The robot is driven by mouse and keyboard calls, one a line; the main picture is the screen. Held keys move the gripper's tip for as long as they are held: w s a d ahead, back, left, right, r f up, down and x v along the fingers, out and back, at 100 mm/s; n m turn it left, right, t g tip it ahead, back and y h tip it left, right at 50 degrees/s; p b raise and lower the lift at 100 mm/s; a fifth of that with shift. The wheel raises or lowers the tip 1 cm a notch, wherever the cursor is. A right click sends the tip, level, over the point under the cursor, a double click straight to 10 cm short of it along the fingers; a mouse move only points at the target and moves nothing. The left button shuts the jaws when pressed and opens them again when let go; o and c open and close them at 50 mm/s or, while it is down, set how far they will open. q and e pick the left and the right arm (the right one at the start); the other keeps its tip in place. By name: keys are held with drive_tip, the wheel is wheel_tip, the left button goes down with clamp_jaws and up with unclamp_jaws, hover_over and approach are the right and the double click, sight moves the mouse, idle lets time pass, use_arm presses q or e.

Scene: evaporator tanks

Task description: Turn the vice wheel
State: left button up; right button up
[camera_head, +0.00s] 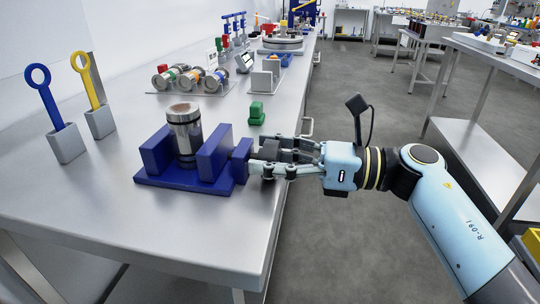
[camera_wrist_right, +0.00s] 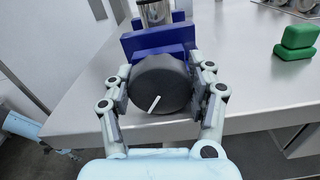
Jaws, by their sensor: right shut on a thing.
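The blue vice (camera_head: 214,151) stands near the right edge of the metal table, with a steel cylinder (camera_head: 185,138) upright between its two jaws. In the right wrist view, the dark round vice wheel (camera_wrist_right: 160,82) with a white mark faces me, in front of the blue vice body (camera_wrist_right: 158,40). The white mark slants from lower left to upper right. My right gripper (camera_head: 263,160) reaches in from the right and is shut on the wheel, one finger on each side of it. In the head view its fingers partly hide the wheel. My left gripper is not in view.
A green block (camera_head: 257,113) sits behind my right gripper. Holders with a blue ring tool (camera_head: 48,99) and a yellow ring tool (camera_head: 89,82) stand at the left. A rack of cylinders (camera_head: 190,79) is farther back. The table front is bare.

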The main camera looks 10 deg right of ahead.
drive_tip(key=o, duration=0.9)
drive_tip(key=v, duration=1.2)
